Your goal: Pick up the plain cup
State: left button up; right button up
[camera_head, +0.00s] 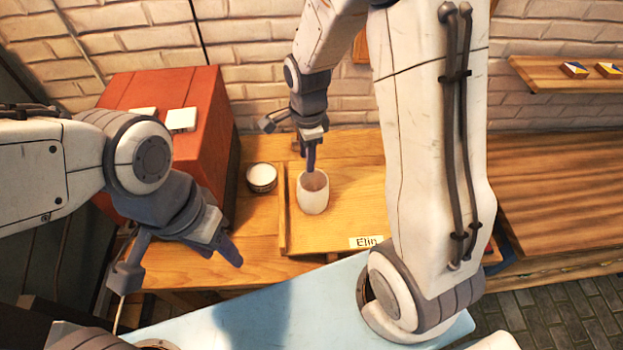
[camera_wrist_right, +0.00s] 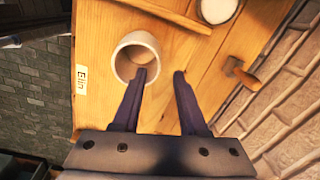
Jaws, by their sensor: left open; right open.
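The plain cup (camera_head: 313,193) is white and stands upright on the wooden tray marked "Elin" (camera_head: 345,222). It also shows in the right wrist view (camera_wrist_right: 152,42), with its opening facing the camera. My right gripper (camera_head: 309,165) is open, and its fingers point down at the cup. In the right wrist view one finger (camera_wrist_right: 157,72) overlaps the cup's rim and opening, while the other is outside, beside the cup. Whether they touch the cup cannot be told. My left gripper (camera_head: 227,252) is open and empty at the left, apart from the cup.
A small white-topped jar (camera_head: 262,177) stands left of the tray's raised edge. A red box (camera_head: 165,100) with white blocks on top is at the left. A brick wall is behind the table. A name label (camera_head: 366,242) lies at the tray's front.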

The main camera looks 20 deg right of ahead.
send_over(308, 184)
notch_tip(308, 184, down, 5)
jog(key=shift+f+p, duration=0.1)
jog(key=shift+p, duration=0.3)
jog(key=shift+f+p, duration=0.4)
jog(key=shift+f, duration=0.15)
notch_tip(308, 184, down, 3)
jog(key=shift+d+f+p, duration=0.1)
jog(key=shift+p, duration=0.55)
jog(key=shift+f, duration=0.45)
grip_shut()
